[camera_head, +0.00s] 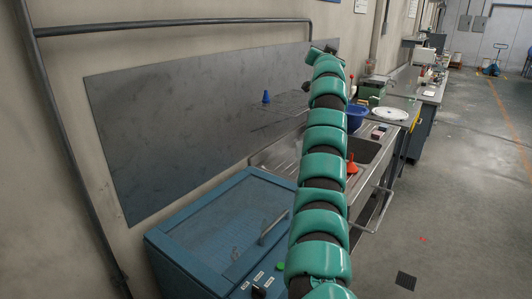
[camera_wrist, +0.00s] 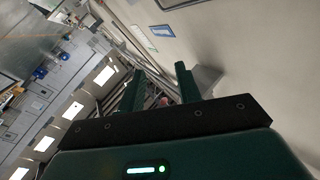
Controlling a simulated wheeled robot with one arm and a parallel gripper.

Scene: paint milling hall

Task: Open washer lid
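The washer (camera_head: 160,243) is a blue box at the lower left of the head view. Its lid is a blue frame around a see-through panel (camera_head: 215,222), and it lies down flat. A pale bar handle (camera_head: 272,229) sits near the lid's right side. My green arm reaches up past the washer's right side and hides part of what lies behind it. My gripper (camera_wrist: 160,88) shows in the wrist view with its two dark green fingers apart and nothing between them. It is far from the lid, and the washer cannot be made out in the wrist view.
A green button (camera_head: 252,265) and labels sit on the washer's front edge. A steel sink (camera_head: 361,150) with a rail (camera_head: 378,207) and an orange funnel (camera_head: 351,164) stands beyond it. A pipe (camera_head: 62,150) runs down the wall at left. The floor at right is mostly clear.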

